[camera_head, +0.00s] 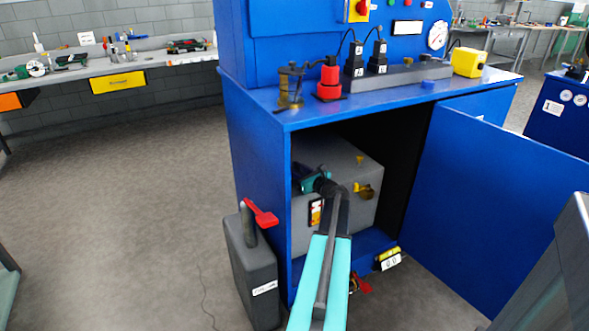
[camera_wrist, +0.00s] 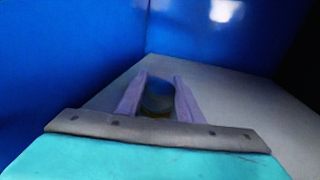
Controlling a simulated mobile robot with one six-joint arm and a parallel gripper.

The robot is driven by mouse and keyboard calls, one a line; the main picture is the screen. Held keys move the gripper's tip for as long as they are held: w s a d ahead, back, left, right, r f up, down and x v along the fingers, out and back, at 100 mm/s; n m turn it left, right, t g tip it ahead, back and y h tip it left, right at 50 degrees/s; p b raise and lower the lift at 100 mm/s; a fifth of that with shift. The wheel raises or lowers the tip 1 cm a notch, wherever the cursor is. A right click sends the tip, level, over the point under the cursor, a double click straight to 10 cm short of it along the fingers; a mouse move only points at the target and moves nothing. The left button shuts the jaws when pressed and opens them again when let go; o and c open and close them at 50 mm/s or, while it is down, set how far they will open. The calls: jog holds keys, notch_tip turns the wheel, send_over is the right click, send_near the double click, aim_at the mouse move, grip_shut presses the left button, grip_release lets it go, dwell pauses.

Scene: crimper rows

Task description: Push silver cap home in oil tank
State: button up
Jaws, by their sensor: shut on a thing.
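The oil tank (camera_head: 365,211) is a grey box inside the open blue cabinet, with brass fittings on its front face. Its grey top also fills the right of the wrist view (camera_wrist: 235,105). My gripper (camera_head: 303,178) reaches into the cabinet, over the left part of the tank top. In the wrist view its two pale fingers (camera_wrist: 158,96) are shut on the cap (camera_wrist: 158,92), a round, dark, shiny piece with a yellowish lower edge. In the head view my gripper hides the cap. I cannot tell how deep the cap sits in the tank's opening.
The cabinet's left wall (camera_head: 255,180) is close to my gripper. Its door (camera_head: 490,200) stands open at the right. A yellow-and-black meter (camera_head: 388,258) is at the cabinet's bottom edge.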

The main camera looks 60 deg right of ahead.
jog(key=shift+f, duration=0.15)
jog(key=o, duration=1.1)
jog(key=shift+c, duration=0.2)
jog(key=v, duration=1.3)
jog(key=shift+s, duration=0.4)
jog(key=shift+a, duration=0.1)
